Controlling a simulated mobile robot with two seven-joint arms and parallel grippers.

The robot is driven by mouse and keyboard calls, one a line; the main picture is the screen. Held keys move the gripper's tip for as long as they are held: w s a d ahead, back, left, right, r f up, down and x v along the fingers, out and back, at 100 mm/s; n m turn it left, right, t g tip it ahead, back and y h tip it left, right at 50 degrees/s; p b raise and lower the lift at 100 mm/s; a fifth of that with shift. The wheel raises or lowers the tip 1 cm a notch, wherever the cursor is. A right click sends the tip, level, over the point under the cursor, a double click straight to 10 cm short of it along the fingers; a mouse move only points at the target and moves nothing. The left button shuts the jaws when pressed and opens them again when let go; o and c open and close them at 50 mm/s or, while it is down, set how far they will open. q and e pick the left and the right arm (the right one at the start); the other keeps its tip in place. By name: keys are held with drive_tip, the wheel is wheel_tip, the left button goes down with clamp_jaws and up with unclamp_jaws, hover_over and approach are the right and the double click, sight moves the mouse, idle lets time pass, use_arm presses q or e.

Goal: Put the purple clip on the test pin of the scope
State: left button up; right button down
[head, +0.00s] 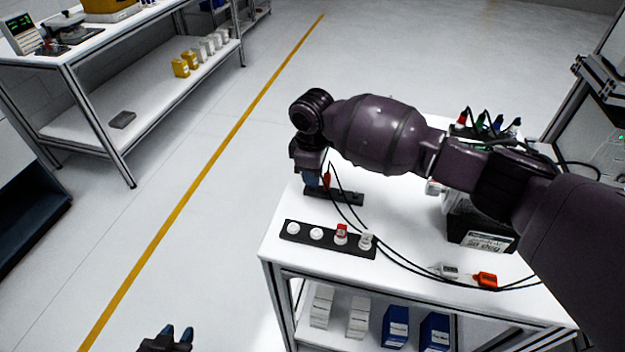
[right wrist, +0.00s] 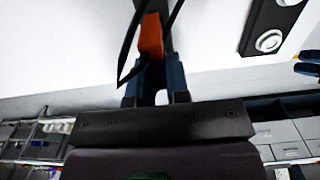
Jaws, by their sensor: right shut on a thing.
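My right gripper (head: 313,180) is over the far left part of the white table, partly hidden by my arm. No clip looks clearly purple. Several coloured plugs (head: 480,122) with black leads stand at the back right. I cannot tell which thing is the scope or its test pin. My left gripper (head: 178,333) is open and empty, low at the left, off the table.
A black strip (head: 290,237) with white round knobs, a red piece (head: 341,234) and a white piece lies at the front left. A farther dark strip (head: 345,197) lies below my right gripper. A black labelled box (head: 482,237), a white clip (head: 449,270) and an orange clip (head: 485,280) are on the right.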

use_arm(q)
drive_tip(key=shift+w+r, duration=0.2)
drive_tip(key=shift+w, duration=0.1)
use_arm(e)
drive_tip(key=shift+r, duration=0.1)
use_arm(q)
drive_tip(key=shift+s, duration=0.1)
